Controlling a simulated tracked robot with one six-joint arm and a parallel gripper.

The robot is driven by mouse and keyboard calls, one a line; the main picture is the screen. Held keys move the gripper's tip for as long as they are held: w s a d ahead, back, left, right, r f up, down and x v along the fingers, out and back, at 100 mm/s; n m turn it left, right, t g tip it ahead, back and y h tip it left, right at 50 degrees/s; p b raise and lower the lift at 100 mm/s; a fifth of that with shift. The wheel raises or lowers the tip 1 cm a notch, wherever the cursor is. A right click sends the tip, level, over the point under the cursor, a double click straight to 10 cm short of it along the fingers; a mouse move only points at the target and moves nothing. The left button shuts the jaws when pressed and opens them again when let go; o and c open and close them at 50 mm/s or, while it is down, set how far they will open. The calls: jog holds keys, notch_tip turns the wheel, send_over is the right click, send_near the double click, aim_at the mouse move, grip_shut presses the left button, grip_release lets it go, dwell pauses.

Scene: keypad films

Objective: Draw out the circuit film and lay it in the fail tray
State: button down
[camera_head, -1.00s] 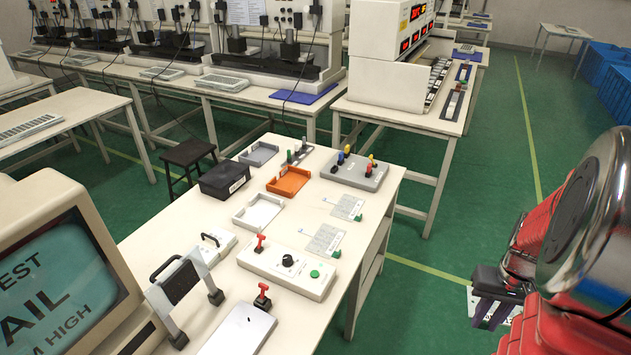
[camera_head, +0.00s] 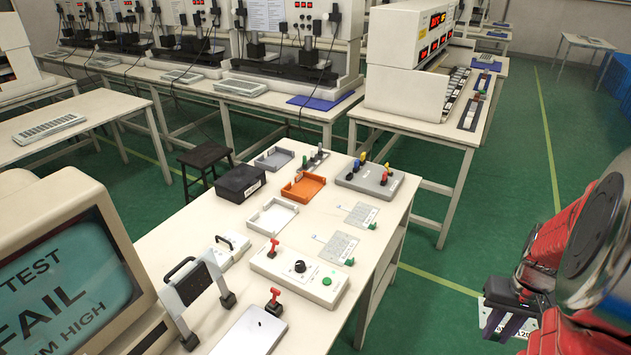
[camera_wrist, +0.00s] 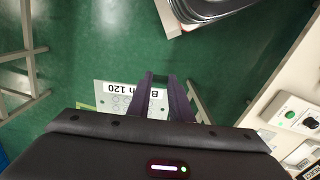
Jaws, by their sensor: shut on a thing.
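My gripper (camera_head: 513,318) is at the lower right of the head view, out over the green floor to the right of the bench. In the wrist view its two dark fingers (camera_wrist: 158,85) are shut on the circuit film (camera_wrist: 112,98), a pale sheet with rows of keypad circles. Its label reads upside down, with "120" clear. The film also shows in the head view (camera_head: 492,312), partly hidden by the fingers. An orange tray (camera_head: 318,193), a white tray (camera_head: 255,222) and a grey tray (camera_head: 262,164) stand on the bench; no tray label is readable.
A monitor (camera_head: 60,285) shows "TEST FAIL". Two pale sheets (camera_head: 361,214) (camera_head: 339,247) lie on the bench (camera_head: 375,240). A control box (camera_head: 300,277), a black box (camera_head: 240,182) and a connector box (camera_head: 370,180) stand around the trays. The floor between the bench and my arm is open.

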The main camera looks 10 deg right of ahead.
jog(key=w+a+r+n, duration=0.1)
jog(key=w+a+n, duration=0.1)
jog(key=w+a, duration=0.55)
jog(key=w+a+n, duration=0.1)
jog(key=w+a, duration=0.3)
jog(key=w, duration=0.7)
jog(key=w+a+n, duration=0.1)
jog(key=w+a, duration=0.4)
jog(key=a, duration=0.4)
jog(key=w+a+n, duration=0.2)
jog(key=w+a, duration=0.3)
jog(key=a, duration=0.4)
jog(key=shift+w+a+r, duration=0.2)
jog(key=shift+a, duration=0.1)
jog(key=shift+s, duration=0.15)
